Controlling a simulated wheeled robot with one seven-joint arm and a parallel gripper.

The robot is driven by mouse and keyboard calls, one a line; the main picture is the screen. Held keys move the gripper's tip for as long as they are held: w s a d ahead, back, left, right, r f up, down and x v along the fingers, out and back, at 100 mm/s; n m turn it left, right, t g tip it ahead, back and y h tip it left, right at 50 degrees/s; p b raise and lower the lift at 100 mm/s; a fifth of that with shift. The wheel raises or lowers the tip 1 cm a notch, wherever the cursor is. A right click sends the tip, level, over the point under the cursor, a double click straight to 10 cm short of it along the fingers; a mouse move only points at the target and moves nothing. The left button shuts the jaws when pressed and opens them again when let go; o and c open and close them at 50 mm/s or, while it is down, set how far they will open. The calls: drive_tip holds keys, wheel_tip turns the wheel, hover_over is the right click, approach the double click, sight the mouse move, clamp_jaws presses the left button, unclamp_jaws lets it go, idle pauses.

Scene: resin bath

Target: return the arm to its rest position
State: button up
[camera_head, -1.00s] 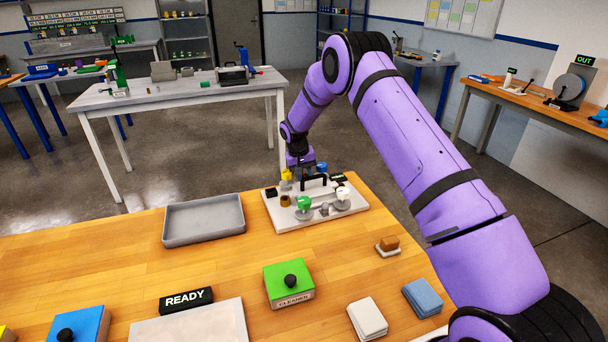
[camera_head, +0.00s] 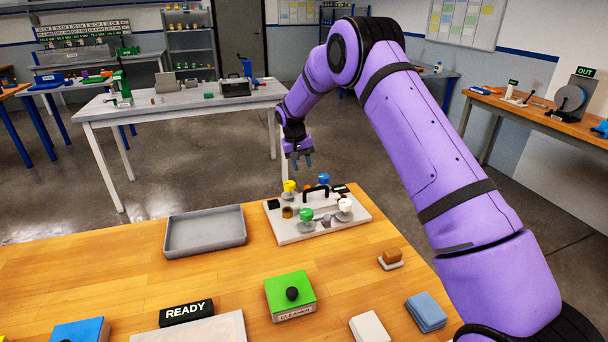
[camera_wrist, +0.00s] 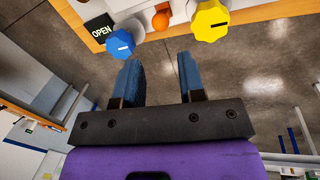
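My purple arm reaches from the right over the table in the head view. My gripper (camera_head: 302,162) hangs in the air above and behind the white valve board (camera_head: 290,234), clear of it. In the wrist view my gripper (camera_wrist: 160,82) shows two blue fingers spread apart with nothing between them. The board carries a yellow knob (camera_head: 289,186), a blue knob (camera_head: 323,179), a green knob (camera_head: 306,215) and a white knob (camera_head: 345,205). The wrist view shows the blue knob (camera_wrist: 120,43) and yellow knob (camera_wrist: 210,20) beyond the fingertips, not touching them.
A grey tray (camera_head: 205,245) lies left of the board. A green block marked CLEANER (camera_head: 290,290), a READY sign (camera_head: 186,312), a brown block (camera_head: 392,255) and a blue pad stack (camera_head: 426,310) are nearer. Behind my gripper is open floor, then a grey workbench (camera_head: 180,100).

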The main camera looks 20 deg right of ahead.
drive_tip(key=shift+a+r, duration=0.1)
drive_tip(key=shift+r, duration=0.5)
drive_tip(key=s+d+r+t+y, duration=0.1)
drive_tip(key=s+r, duration=1)
drive_tip(key=r, duration=0.3)
drive_tip(key=s+d+r+t, duration=0.2)
drive_tip(key=s+r, duration=1)
drive_tip(key=r, duration=0.1)
drive_tip(key=s+r+n+t+y, duration=0.1)
drive_tip(key=s+t, duration=0.1)
drive_tip(key=s, duration=2.8)
drive_tip(key=shift+s+d+n+t, duration=0.2)
drive_tip(key=shift+n+t, duration=0.1)
drive_tip(key=shift+n, duration=0.1)
